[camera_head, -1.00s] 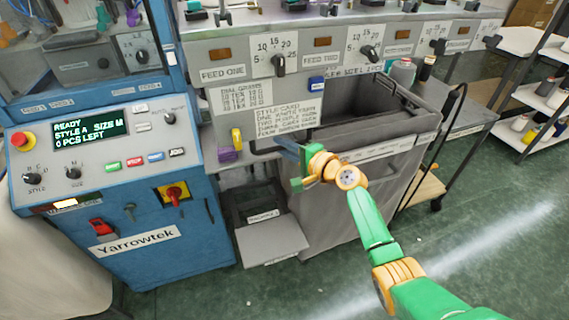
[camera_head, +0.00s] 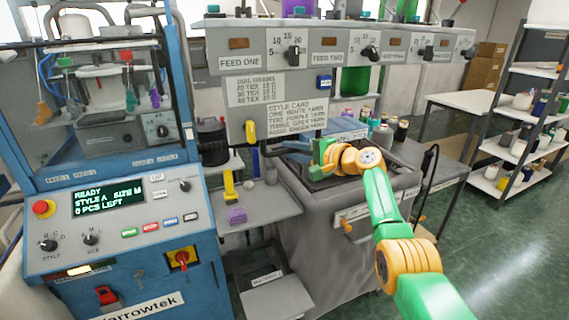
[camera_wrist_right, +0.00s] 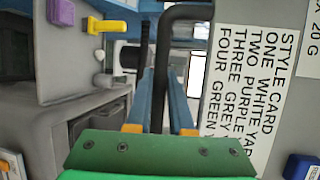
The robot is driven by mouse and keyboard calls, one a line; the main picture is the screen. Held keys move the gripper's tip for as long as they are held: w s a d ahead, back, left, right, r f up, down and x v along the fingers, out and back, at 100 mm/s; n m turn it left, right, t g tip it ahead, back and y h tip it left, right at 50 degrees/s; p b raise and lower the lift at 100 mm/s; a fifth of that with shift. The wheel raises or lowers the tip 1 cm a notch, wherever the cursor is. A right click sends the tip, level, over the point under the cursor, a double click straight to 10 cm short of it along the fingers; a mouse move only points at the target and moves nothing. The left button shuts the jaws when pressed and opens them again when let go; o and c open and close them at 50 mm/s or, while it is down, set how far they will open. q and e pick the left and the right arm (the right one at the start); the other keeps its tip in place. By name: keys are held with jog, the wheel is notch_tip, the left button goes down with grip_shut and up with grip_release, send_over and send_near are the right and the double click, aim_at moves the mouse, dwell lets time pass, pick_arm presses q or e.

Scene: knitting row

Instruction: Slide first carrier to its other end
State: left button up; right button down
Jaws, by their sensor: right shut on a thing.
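My right gripper (camera_head: 308,152) is at the rim of the grey bin (camera_head: 325,245) in the head view. In the right wrist view its two blue fingers (camera_wrist_right: 160,110) stand on both sides of a bent black tube (camera_wrist_right: 162,70), which looks like the bin's handle (camera_head: 280,149). The blue knitting machine (camera_head: 110,270) stands at the left. Behind its window hang small coloured parts, among them a teal one (camera_head: 130,99), a purple one (camera_head: 155,97) and an orange one (camera_head: 43,113). I cannot tell which is the first carrier. My left gripper is not in view.
A style card (camera_head: 297,117) hangs above the bin. A yellow part (camera_head: 229,185) and a purple block (camera_head: 237,215) are at the grey shelf left of it. Spools stand behind the bin. A shelving rack (camera_head: 525,110) is at the right. Green floor is open at the lower right.

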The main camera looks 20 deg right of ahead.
aim_at(295, 117)
notch_tip(295, 117, up, 8)
jog(key=p, duration=0.5)
jog(key=shift+r, duration=0.5)
jog(key=c, duration=0.8)
grip_release()
